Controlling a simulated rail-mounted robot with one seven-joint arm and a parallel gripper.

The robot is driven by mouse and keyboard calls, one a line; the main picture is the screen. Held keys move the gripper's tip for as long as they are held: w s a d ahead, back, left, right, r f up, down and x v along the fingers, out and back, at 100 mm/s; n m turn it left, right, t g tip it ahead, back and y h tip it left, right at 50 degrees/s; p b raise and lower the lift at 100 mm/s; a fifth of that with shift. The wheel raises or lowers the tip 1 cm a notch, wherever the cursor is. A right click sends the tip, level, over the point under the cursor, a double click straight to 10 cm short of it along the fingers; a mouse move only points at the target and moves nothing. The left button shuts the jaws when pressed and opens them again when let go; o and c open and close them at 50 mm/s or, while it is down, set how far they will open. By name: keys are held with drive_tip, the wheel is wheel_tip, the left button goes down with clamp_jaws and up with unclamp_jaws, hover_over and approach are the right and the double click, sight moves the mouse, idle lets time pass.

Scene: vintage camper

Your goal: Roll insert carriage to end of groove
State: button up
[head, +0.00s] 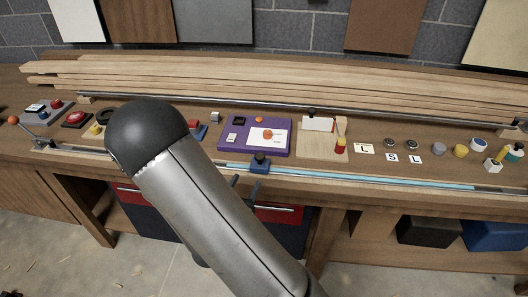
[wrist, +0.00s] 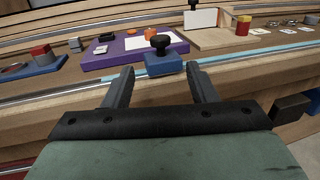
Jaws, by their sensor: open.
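The insert carriage is a blue block with a black knob (head: 259,163), sitting on the groove along the bench's front edge. In the wrist view the carriage (wrist: 163,66) is centred just beyond my fingertips. The groove (head: 90,150) runs along the bench; a light blue strip (head: 370,178) lies along it on both sides of the carriage, mostly to its right. The groove looks grey beyond the strip's ends. My gripper (wrist: 162,74) is open, its two fingers pointing at the carriage with nothing held. In the head view my arm partly hides the gripper and the groove's left-middle stretch.
A purple board (head: 281,149) with small parts lies behind the carriage. A wooden block with a white card (head: 318,124) and letter cards (head: 364,149) are to the right. Long planks (head: 300,95) lie at the back. A red drawer front (head: 280,214) is below the bench.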

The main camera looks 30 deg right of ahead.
sight(262, 154)
drive_tip(key=p+x, duration=0.3)
drive_tip(key=x, duration=1)
drive_tip(key=shift+w+d, duration=0.2)
drive_tip(key=shift+d, duration=0.15)
drive_tip(key=shift+c, duration=0.3)
drive_tip(key=shift+a, duration=0.1)
clamp_jaws()
